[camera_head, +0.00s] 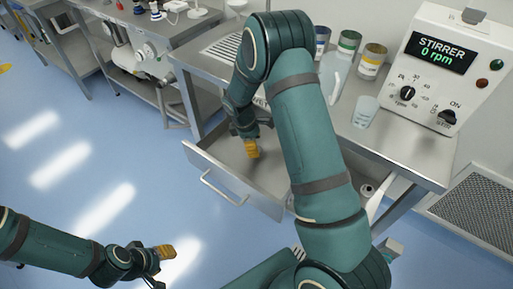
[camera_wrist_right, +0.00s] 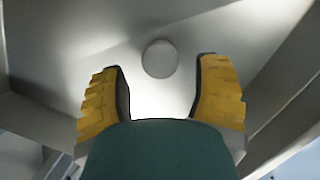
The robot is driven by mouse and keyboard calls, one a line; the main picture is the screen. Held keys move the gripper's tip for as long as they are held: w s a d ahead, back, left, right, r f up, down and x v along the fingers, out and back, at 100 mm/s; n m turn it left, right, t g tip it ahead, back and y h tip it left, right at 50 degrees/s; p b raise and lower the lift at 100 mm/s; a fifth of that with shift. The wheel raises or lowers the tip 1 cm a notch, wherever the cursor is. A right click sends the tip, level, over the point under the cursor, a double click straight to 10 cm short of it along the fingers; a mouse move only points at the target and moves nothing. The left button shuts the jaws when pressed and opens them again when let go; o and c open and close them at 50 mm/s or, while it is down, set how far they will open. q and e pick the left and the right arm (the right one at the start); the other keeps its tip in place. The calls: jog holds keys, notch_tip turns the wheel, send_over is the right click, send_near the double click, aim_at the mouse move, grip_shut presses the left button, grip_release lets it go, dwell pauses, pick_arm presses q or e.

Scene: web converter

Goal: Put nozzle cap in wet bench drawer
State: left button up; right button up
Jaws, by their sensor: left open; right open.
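The wet bench drawer (camera_head: 268,182) is pulled open below the bench top, its handle facing the lower left. My right gripper (camera_head: 252,150) points down into the open drawer. In the right wrist view its yellow fingers (camera_wrist_right: 160,95) are spread apart with nothing between their tips. A small round grey disc (camera_wrist_right: 160,58), which looks like the nozzle cap, lies on the drawer's grey floor (camera_wrist_right: 225,35) beyond the fingertips, apart from both. The disc cannot be made out in the head view. My left gripper (camera_head: 165,252) is open and empty over the blue floor, far from the drawer.
The bench top (camera_head: 400,145) holds a stirrer unit (camera_head: 440,65) reading 0 rpm, a clear beaker (camera_head: 365,112), a white bottle (camera_head: 331,75) and several jars (camera_head: 372,62) at the back. Another metal bench (camera_head: 150,30) stands upper left. The blue floor (camera_head: 90,120) is clear.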

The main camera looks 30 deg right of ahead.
jog(key=p+v, duration=0.1)
jog(key=v, duration=0.8)
